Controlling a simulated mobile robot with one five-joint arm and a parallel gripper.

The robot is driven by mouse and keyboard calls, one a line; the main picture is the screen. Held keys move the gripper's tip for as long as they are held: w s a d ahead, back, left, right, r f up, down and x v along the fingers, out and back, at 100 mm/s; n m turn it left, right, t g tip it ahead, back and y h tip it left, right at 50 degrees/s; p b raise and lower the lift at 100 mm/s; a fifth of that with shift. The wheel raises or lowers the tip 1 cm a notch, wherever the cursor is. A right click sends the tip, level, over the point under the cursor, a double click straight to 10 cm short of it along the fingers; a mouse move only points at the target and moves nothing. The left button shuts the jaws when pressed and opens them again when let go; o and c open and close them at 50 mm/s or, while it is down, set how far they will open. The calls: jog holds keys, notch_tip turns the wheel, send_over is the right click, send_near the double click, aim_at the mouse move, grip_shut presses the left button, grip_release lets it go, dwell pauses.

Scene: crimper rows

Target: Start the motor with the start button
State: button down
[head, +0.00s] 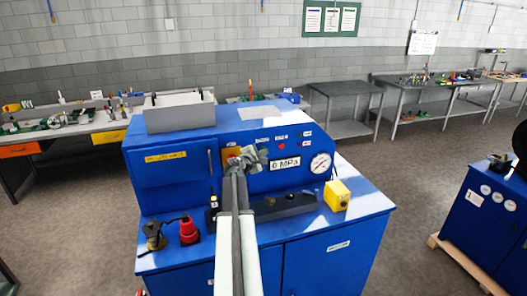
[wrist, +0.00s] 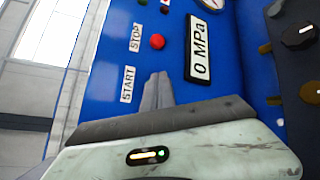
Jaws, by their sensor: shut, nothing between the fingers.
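My gripper (head: 250,158) is shut and empty, in front of the upright face of the blue machine (head: 160,185). In the wrist view its closed fingertips (wrist: 157,78) are just beside the white START label (wrist: 128,84). No start button shows by that label; the fingers cover the spot where it could be. I cannot tell whether the tips touch the panel. The red stop button (wrist: 157,41) is beyond the tips, beside the STOP label (wrist: 136,38); it also shows in the head view (head: 281,146). The display (wrist: 201,48) reads 0 MPa.
A round gauge (head: 320,162) is at the panel's right. A yellow box (head: 337,195) and a red-and-black piece (head: 188,232) stand on the machine's ledge. A grey tray (head: 180,112) sits on top. Another blue machine (head: 490,215) is at right, with open floor between.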

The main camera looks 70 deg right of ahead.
jog(key=shift+w+d, duration=0.3)
dwell(0.4)
jog(key=shift+a, duration=0.1)
jog(key=shift+s+a, duration=0.55)
jog(key=shift+a, duration=0.1)
jog(key=shift+s, duration=0.1)
jog(key=s+a, duration=0.1)
jog(key=a, duration=0.1)
jog(key=s+a, duration=0.2)
dwell(0.5)
dwell(0.6)
